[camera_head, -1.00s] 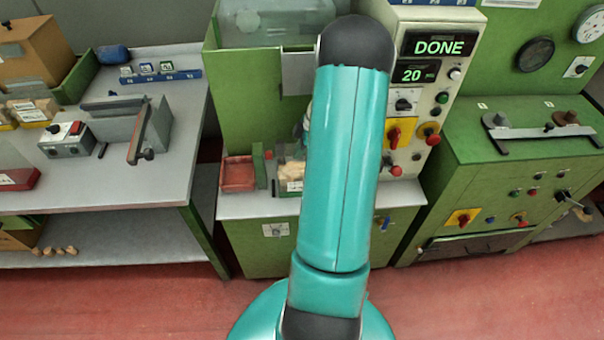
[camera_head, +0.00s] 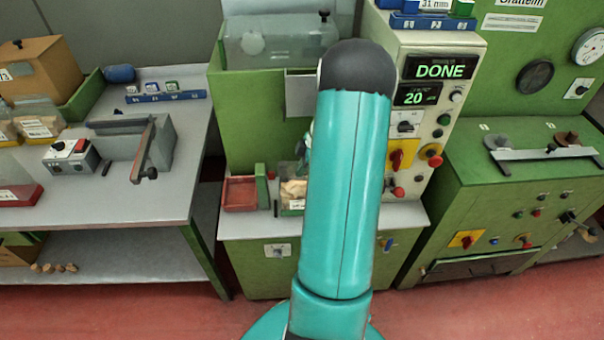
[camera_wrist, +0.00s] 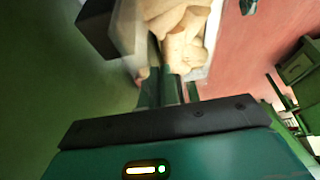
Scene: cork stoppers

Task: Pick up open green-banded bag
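The open bag (camera_head: 293,189) is clear, full of pale corks, with a white label and a green strip low on its side. It stands on the grey shelf in front of the middle green machine, partly behind my arm. In the wrist view the bag's mouth and corks (camera_wrist: 180,38) lie just beyond my fingers. My gripper (camera_wrist: 164,82) has its dark green fingers close together at the near side of the bag. Whether they pinch its wall is unclear. In the head view the gripper is mostly hidden behind my teal arm.
A red tray (camera_head: 240,193) sits left of the bag, with a small green block (camera_head: 260,185) between them. A control panel (camera_head: 425,110) reading DONE and 20 stands right. Other cork bags (camera_head: 38,121) lie on the left bench. The red floor (camera_head: 150,312) in front is clear.

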